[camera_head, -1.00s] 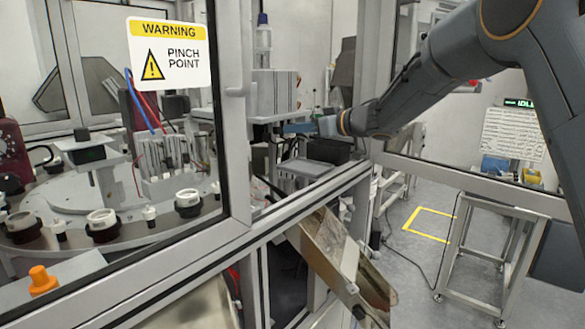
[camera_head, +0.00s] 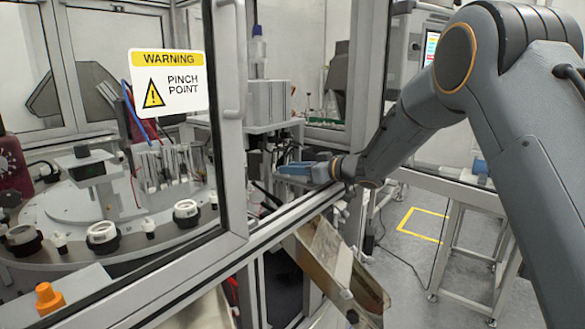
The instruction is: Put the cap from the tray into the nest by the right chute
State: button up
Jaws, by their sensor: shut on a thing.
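My gripper (camera_head: 283,172) has blue fingers and reaches left through the opening in the machine frame. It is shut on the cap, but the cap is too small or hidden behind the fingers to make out. The tray is not clear in this view, as my gripper covers that area. A sloped metal chute (camera_head: 331,252) hangs below the opening, under and right of my gripper. I cannot pick out the nest by the right chute.
A round dial (camera_head: 70,204) carries several black holders with white rings, such as this one (camera_head: 186,212). A metal frame post (camera_head: 233,130) and a lower rail (camera_head: 292,217) edge the opening. A door with a warning sign (camera_head: 168,82) stands left. An orange knob (camera_head: 47,297) sits front left.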

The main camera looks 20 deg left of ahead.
jog(key=shift+f, duration=0.15)
jog(key=o, duration=0.7)
jog(key=shift+b, duration=0.45)
